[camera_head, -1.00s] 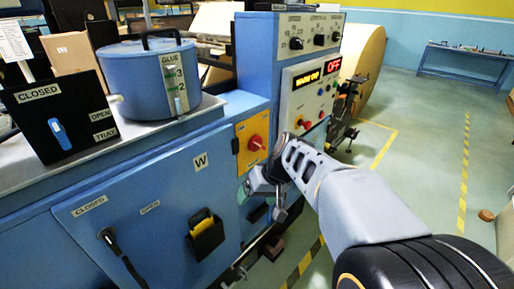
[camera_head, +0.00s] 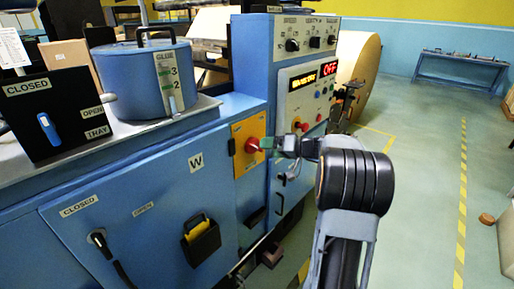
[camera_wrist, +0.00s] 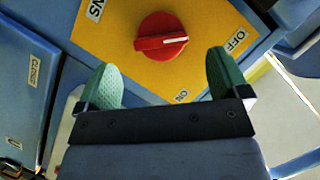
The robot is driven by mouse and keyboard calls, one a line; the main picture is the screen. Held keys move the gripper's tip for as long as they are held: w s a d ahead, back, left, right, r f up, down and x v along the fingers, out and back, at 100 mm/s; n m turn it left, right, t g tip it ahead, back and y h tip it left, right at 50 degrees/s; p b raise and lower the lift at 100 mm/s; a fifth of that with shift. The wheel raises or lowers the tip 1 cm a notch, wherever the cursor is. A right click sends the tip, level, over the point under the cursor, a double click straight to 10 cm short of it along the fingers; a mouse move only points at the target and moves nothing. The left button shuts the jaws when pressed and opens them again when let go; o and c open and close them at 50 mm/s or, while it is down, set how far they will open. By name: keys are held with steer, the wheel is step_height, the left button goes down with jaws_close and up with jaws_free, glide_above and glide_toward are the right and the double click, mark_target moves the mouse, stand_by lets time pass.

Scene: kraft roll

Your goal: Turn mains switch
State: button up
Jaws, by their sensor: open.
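The mains switch (camera_head: 252,145) is a red rotary knob on a yellow plate (camera_head: 240,164) on the front of the blue machine. In the wrist view the red knob (camera_wrist: 161,37) lies just beyond the fingertips, between their lines, with its white pointer mark toward the right. The yellow plate (camera_wrist: 115,35) carries OFF at the right, ON at the bottom and a partly cut label at the upper left. My gripper (camera_wrist: 165,75) is open, with green finger pads on either side and nothing between them. In the head view my gripper (camera_head: 268,144) is right at the knob; contact cannot be told.
A control panel (camera_head: 309,90) with a lit red OFF display stands right of the switch. A blue glue pot (camera_head: 145,80) and a black CLOSED/OPEN box (camera_head: 53,120) are on the machine top.

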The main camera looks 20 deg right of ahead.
mark_target(257, 148)
steer(key=shift+p+x, duration=0.4)
steer(key=shift+x, duration=2.75)
steer(key=shift+s, duration=0.1)
steer(key=c, duration=0.9)
steer(key=shift+c, duration=0.2)
